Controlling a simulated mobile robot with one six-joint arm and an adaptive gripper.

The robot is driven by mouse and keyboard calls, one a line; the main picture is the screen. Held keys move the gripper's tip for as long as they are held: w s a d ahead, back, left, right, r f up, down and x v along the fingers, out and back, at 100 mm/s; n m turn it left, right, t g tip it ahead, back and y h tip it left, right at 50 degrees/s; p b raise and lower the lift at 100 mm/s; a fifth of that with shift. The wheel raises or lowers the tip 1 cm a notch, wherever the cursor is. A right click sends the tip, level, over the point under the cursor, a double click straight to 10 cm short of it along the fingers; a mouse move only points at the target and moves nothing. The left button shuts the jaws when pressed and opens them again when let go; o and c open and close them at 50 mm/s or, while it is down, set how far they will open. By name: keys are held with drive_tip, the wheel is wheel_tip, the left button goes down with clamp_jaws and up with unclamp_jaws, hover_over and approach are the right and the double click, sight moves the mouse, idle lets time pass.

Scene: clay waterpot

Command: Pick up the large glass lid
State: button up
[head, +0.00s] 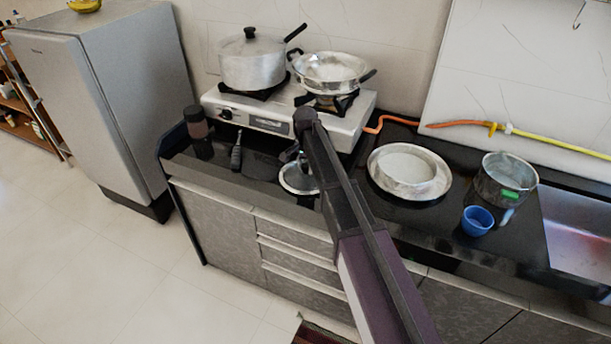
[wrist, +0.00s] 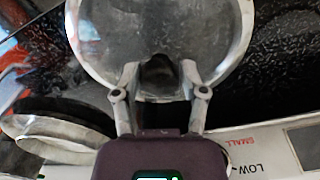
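The large round glass lid (head: 297,181) with a metal rim lies at the front of the black counter, just in front of the stove. In the wrist view the lid (wrist: 105,45) fills the top middle, with its dark knob (wrist: 159,74) near the fingertips. My gripper (wrist: 160,78) has its two fingers apart, one on each side of the knob. I cannot tell whether they touch it. In the head view my arm partly hides the lid and most of the gripper (head: 297,160).
A stove (head: 270,118) with a lidded pot (head: 252,66) and a shallow pan (head: 331,71) stands behind. A dark jar (head: 198,130) is to the left. A metal dish (head: 408,171), a steel pot (head: 505,180) and a blue cup (head: 477,220) stand to the right.

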sight(306, 166)
clamp_jaws()
drive_tip(key=shift+r, duration=0.1)
wheel_tip(306, 166, up, 3)
drive_tip(key=p, duration=0.3)
drive_tip(key=shift+r, duration=0.15)
drive_tip(key=shift+s+r+p, duration=0.2)
drive_tip(key=shift+r+p, duration=0.05)
drive_tip(key=shift+p, duration=0.3)
drive_tip(key=s+d, duration=0.3)
drive_tip(key=s, duration=0.4)
drive_tip(key=s+d+r, duration=0.1)
drive_tip(key=s+d, duration=0.2)
drive_tip(key=s, duration=0.4)
drive_tip(key=shift+s+d+p, duration=0.15)
drive_tip(key=shift+s+p, duration=0.05)
drive_tip(key=shift+p, duration=0.25)
drive_tip(key=shift+s, duration=0.15)
